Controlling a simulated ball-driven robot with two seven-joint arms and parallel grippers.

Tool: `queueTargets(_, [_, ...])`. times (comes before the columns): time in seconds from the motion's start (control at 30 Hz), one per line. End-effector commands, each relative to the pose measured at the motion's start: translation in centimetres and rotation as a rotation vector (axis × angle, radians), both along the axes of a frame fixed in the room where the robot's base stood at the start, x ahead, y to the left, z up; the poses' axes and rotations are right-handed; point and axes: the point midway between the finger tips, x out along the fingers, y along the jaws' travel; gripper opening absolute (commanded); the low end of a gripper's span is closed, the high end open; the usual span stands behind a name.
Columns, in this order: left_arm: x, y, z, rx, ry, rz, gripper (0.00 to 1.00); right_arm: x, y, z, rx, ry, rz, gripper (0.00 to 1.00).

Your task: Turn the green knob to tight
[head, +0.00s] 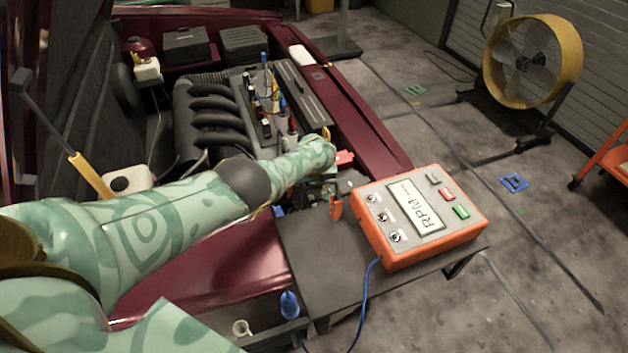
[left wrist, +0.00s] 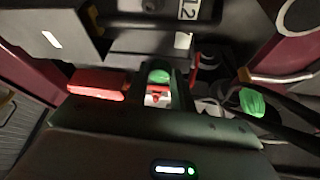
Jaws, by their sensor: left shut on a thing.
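My left arm reaches from the left over the front of the open engine bay in the head view, and its wrist hides most of the gripper there. In the left wrist view my left gripper (left wrist: 158,88) is shut on a small green knob (left wrist: 159,76), which shows between the fingers with a red and white part just below it. I cannot read which way the knob is turned. A second green piece (left wrist: 252,101) shows to the right, apart from the fingers. My right gripper is not in view.
An orange RPM box (head: 373,238) stands on a dark table (head: 310,262) near the arm. A red block (left wrist: 96,84) lies left of the fingers. Dark hoses run at the right of the wrist view. A yellow fan (head: 488,82) stands on the floor, farther off.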

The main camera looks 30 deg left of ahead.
Motion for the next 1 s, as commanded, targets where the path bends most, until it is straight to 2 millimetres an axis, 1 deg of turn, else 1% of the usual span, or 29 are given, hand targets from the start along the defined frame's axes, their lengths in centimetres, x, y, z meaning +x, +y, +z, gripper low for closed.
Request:
queueTargets(0.57, [0.04,-0.09,0.01,-0.003,-0.001,0.028,0.02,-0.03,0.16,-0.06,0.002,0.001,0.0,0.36])
queueTargets(0.6, [0.04,-0.09,0.01,-0.003,-0.001,0.028,0.27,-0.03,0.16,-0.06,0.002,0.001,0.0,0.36])
queueTargets(0.67, [0.04,-0.08,0.02,-0.003,-0.001,0.028,0.44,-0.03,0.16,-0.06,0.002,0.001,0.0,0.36])
queueTargets(0.7, [0.04,-0.07,0.02,-0.002,-0.002,0.028,0.46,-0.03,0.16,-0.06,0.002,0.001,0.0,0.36])
queueTargets(1.0, [-0.01,-0.07,0.31,-0.001,-0.001,0.027,0.46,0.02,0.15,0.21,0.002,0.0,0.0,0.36])
